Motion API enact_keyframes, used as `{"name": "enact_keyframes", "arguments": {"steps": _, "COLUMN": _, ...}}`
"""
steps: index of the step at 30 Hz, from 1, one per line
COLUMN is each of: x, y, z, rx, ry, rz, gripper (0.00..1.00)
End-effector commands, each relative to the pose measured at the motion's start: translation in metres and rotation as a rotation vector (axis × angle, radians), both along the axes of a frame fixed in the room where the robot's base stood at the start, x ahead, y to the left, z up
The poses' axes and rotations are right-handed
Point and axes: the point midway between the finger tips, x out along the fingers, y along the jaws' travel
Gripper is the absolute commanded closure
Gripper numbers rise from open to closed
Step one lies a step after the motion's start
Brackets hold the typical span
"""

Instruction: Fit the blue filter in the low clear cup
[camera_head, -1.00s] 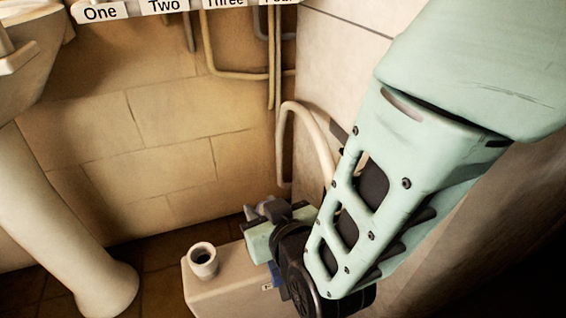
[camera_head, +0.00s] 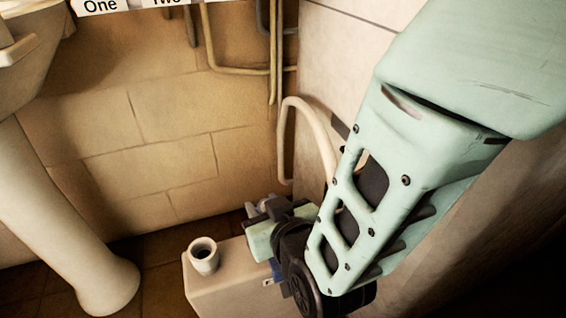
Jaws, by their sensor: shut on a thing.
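My gripper (camera_head: 262,212) is at the lower middle, over the right part of a pale box-like block. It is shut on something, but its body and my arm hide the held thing. A small blue patch (camera_head: 277,270) shows just below the green part of my gripper; I cannot tell whether it is the filter. A small round pale cup (camera_head: 204,263) with a dark inside stands upright on the block, left of my gripper and apart from it. It looks opaque; I cannot make out a clear cup.
The pale block (camera_head: 225,290) stands near the wall corner. A pale curved pipe (camera_head: 308,108) rises behind my gripper, and thinner pipes (camera_head: 238,70) run along the wall. A basin pedestal (camera_head: 75,240) stands at left. Labels "One" (camera_head: 100,6) and "Two" hang at the top edge.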

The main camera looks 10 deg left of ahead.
Motion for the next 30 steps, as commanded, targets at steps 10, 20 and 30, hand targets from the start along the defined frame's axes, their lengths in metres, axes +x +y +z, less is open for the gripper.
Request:
{"name": "enact_keyframes", "arguments": {"steps": 10, "x": 0.0001, "y": 0.0001, "z": -0.0074, "rx": 0.000, "ry": 0.000, "rz": 0.000, "gripper": 0.93}}
{"name": "enact_keyframes", "arguments": {"steps": 20, "x": 0.0001, "y": 0.0001, "z": -0.0091, "rx": 0.000, "ry": 0.000, "rz": 0.000, "gripper": 0.58}}
{"name": "enact_keyframes", "arguments": {"steps": 30, "x": 0.0023, "y": 0.0005, "z": -0.0062, "rx": 0.000, "ry": 0.000, "rz": 0.000, "gripper": 0.58}}
